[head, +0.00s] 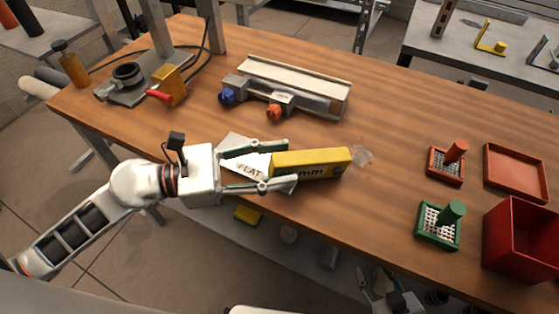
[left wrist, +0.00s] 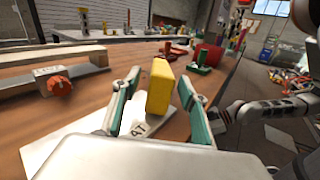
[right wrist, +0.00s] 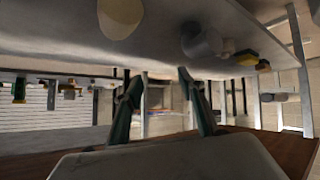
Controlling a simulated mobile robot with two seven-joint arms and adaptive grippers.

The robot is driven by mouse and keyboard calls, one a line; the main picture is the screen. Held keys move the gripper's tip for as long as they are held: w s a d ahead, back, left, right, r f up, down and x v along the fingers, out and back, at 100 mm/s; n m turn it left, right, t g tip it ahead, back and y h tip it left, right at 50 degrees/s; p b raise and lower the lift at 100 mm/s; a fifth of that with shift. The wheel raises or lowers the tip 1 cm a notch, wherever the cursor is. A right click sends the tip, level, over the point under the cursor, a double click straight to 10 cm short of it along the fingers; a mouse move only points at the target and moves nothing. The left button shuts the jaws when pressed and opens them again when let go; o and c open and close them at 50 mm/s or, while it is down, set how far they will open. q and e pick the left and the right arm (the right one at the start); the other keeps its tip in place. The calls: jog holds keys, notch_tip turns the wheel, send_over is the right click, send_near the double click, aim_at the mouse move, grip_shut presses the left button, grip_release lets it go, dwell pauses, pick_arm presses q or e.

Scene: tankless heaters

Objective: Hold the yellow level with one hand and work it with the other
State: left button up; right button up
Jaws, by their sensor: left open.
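The yellow level (head: 312,163) lies near the table's front edge, its left end over a white sheet marked FLAT (head: 245,160). A small clear piece (head: 362,155) shows at its right end. My left gripper (head: 278,166) is open, with one finger on each side of the level's left end. In the left wrist view, the level (left wrist: 160,88) stands between the two green-padded fingers, with gaps beside it. My right gripper (head: 374,282) is low, beyond the table's front edge and away from the level. In the right wrist view its fingers (right wrist: 158,78) are apart with nothing between them.
A grey fixture with blue and orange knobs (head: 300,85) stands behind the level. Red and green stamp-like blocks (head: 445,163), a red tray (head: 515,172) and a red bin (head: 520,240) are at the right. A lower shelf (head: 300,240) holds small items. The wood between is clear.

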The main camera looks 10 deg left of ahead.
aim_at(342, 154)
pick_arm(q)
jog(key=x, duration=0.1)
jog(key=p+x, duration=0.1)
jog(key=x, duration=0.1)
jog(key=shift+d+r, duration=0.3)
jog(key=shift+r, duration=0.1)
jog(key=p+x, duration=0.1)
jog(key=x, duration=0.2)
jog(key=shift+w+f, duration=0.1)
jog(key=shift+w+d+f, duration=0.1)
jog(key=shift+d, duration=0.35)
pick_arm(e)
jog(key=shift+s+a+r, duration=0.25)
jog(key=shift+a+r, duration=0.15)
jog(key=shift+r, duration=0.35)
pick_arm(q)
jog(key=c, duration=1)
grip_shut()
jog(key=o, duration=1)
grip_release()
pick_arm(e)
jog(key=shift+w+d+r, duration=0.15)
jog(key=shift+w+r, duration=0.1)
jog(key=shift+w, duration=0.15)
